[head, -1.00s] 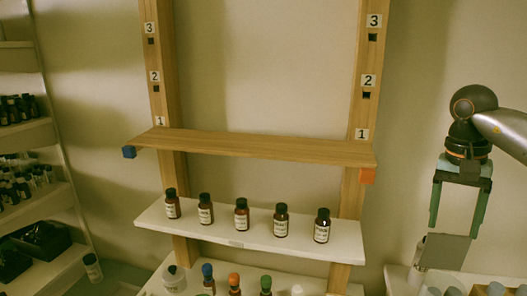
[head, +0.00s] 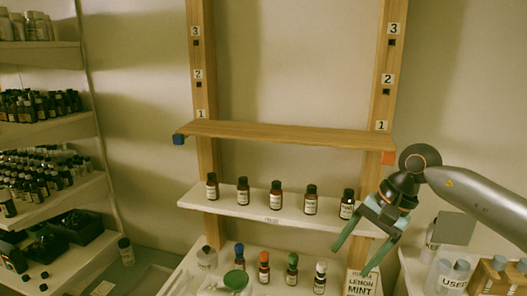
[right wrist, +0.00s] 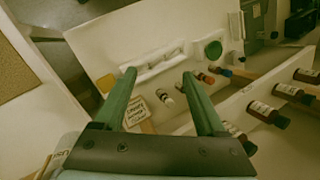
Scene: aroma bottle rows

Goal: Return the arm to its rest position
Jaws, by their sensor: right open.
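My right gripper (head: 352,258) is open and empty, with green fingers pointing down and to the left. It is in front of the right end of the white shelf (head: 240,208), which carries a row of brown bottles (head: 276,195). In the right wrist view its two fingers (right wrist: 163,80) are spread wide with nothing between them. My left gripper is not in view.
An empty wooden shelf (head: 280,134) spans two posts marked 1 to 3. Colour-capped bottles (head: 264,268) stand on the lower white surface. A side rack (head: 50,125) full of bottles stands at left. A counter with a "USED" container (head: 452,274) is at right.

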